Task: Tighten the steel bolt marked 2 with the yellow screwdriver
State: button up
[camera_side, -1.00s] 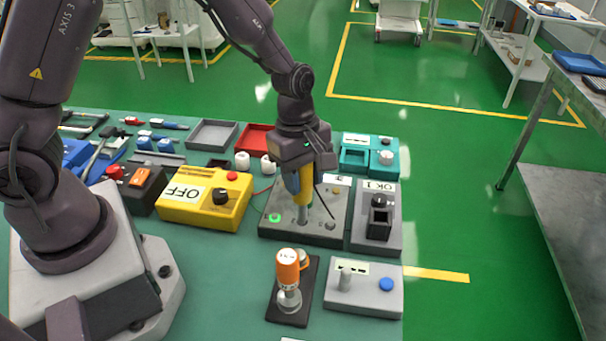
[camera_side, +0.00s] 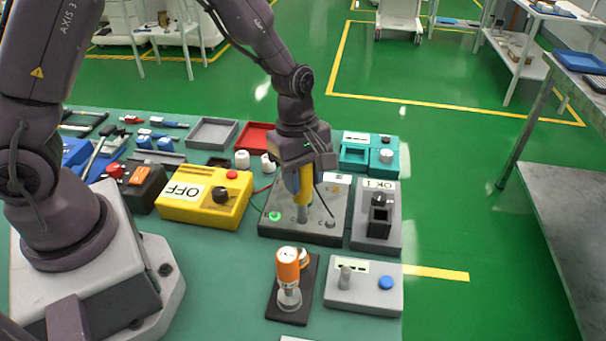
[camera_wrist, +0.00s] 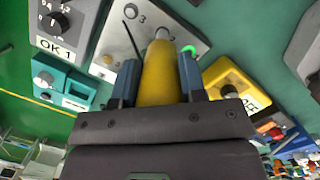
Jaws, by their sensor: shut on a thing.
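My gripper (camera_side: 303,178) is shut on the yellow screwdriver (camera_side: 304,192), which hangs upright with its shaft pointing down at a grey bolt box (camera_side: 280,232). In the wrist view the yellow handle (camera_wrist: 158,82) lies between the two blue-grey fingers. The shaft's lower end is at the box's top; I cannot tell how it sits on a bolt there. Another bolt (camera_side: 330,225) stands to the right of the shaft. A green light (camera_side: 274,216) glows on the box, also in the wrist view (camera_wrist: 189,50).
A yellow box marked OFF (camera_side: 205,197) stands left of the bolt box, and a grey box marked OK 1 (camera_side: 378,230) close on its right. In front are an orange-handled tool (camera_side: 288,266) on a dark stand and a grey box with a blue button (camera_side: 386,283).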

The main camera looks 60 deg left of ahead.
dwell(0.4)
jog(key=shift+r, duration=3)
jog(key=shift+w, duration=0.1)
